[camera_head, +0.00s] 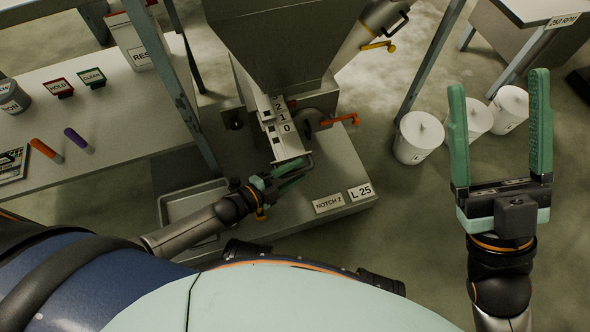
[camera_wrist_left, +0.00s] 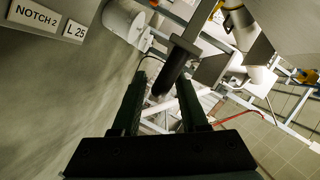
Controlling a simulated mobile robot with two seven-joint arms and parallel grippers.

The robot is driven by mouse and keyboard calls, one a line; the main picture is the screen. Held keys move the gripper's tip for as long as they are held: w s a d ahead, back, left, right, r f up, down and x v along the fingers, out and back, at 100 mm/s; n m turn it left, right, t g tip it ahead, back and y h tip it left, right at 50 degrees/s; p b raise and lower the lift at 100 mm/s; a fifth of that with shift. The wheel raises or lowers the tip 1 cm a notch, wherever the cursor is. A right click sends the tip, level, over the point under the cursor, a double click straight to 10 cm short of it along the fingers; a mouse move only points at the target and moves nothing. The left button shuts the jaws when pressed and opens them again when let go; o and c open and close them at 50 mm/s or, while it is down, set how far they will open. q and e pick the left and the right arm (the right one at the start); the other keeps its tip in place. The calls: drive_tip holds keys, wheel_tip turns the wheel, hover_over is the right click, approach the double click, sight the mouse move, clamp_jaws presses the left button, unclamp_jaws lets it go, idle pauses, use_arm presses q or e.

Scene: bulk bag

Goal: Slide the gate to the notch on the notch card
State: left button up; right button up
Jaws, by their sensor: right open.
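The gate (camera_head: 288,148) is a pale flat slide sticking out below the hopper, beside a scale marked 2, 1, 0 (camera_head: 282,114). Its bar handle is at its front end; a dark handle grip (camera_wrist_left: 173,76) shows in the left wrist view. The notch card (camera_head: 328,203) reads "NOTCH 2" and sits on the base front; it also shows in the left wrist view (camera_wrist_left: 35,17). My left gripper (camera_head: 292,172) is at the handle, its fingers apart on either side of the dark grip, with a gap visible. My right gripper (camera_head: 499,88) is open, empty and raised at the right.
The grey hopper (camera_head: 275,40) stands above the gate. An orange lever (camera_head: 340,120) juts out to its right. A label "L 25" (camera_head: 360,191) is beside the card. White buckets (camera_head: 418,138) stand on the floor at right. A table (camera_head: 100,130) with markers and stamps is at left.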

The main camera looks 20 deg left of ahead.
use_arm(q)
drive_tip(key=p+v, duration=0.4)
drive_tip(key=v, duration=0.8)
drive_tip(key=shift+s+a, duration=0.15)
drive_tip(key=shift+s, duration=0.05)
use_arm(e)
drive_tip(key=shift+n, duration=0.4)
drive_tip(key=r, duration=0.4)
drive_tip(key=shift+d+r, duration=0.1)
drive_tip(key=shift+d, duration=0.15)
use_arm(q)
drive_tip(key=shift+r, duration=0.1)
use_arm(e)
drive_tip(key=shift+s, duration=0.1)
use_arm(q)
drive_tip(key=shift+s, duration=0.1)
use_arm(e)
drive_tip(key=shift+a, duration=0.1)
